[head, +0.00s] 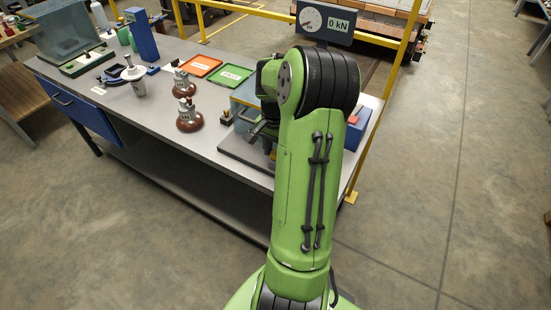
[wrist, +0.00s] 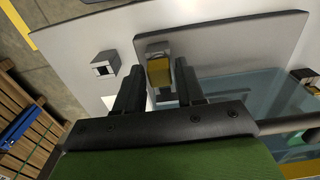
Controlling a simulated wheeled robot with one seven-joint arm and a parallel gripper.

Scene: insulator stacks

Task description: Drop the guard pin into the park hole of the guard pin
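In the wrist view, the two dark fingers of my gripper (wrist: 158,82) stand apart. A yellow block-like piece (wrist: 159,72) shows in the gap between their tips, in front of a grey upright bracket (wrist: 157,48). It may be the guard pin's head, but I cannot be sure. Whether the fingers touch it is unclear. A small grey block with a dark square opening (wrist: 103,65) stands left of the fingers; I cannot tell if it is the park hole. In the head view, my arm hides most of the gripper and the pin area.
Two brown insulators (head: 189,117) stand on the grey bench (head: 150,112), near an orange tray (head: 201,65) and a green tray (head: 231,76). A small dark block with a brass top (head: 226,118) is left of my arm. A gauge reading 0 kN (head: 325,22) stands behind.

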